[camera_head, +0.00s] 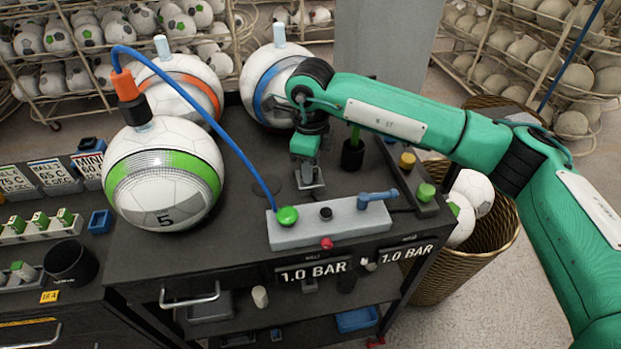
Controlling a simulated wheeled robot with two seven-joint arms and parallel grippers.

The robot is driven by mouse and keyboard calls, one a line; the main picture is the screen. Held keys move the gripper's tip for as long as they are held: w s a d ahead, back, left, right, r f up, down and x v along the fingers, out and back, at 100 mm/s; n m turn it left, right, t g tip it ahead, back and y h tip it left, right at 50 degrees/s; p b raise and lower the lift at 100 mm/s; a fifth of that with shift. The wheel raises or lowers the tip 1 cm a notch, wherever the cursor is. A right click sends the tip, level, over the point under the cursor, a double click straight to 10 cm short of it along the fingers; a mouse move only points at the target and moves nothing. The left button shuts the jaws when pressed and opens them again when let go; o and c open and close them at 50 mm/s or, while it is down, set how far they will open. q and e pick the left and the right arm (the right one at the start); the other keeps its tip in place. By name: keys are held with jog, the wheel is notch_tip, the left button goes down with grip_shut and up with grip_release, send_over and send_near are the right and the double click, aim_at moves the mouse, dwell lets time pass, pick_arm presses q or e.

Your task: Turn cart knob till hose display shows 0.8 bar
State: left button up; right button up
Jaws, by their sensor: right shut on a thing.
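My right gripper (309,180) points down at the back edge of a grey control block (356,224) on the black cart. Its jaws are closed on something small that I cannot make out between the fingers. On the block are a green knob (288,215), a small black knob (325,213) and a blue lever (378,196). A red knob (327,243) is on its front. Two displays on the cart's front edge, one at left (315,269) and one at right (405,253), both read 1.0 BAR. Their small labels are hard to read. My left gripper is out of view.
A blue hose (228,143) arches from the block to an orange-and-black fitting on a green-banded ball (163,178). Orange- and blue-banded balls (268,85) stand behind. A black post (353,153) is right of the gripper. A wicker basket (437,285) stands right of the cart.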

jog(key=shift+n+b, duration=1.1)
jog(key=shift+b, duration=0.3)
jog(key=shift+r, duration=0.1)
jog(key=o, duration=1)
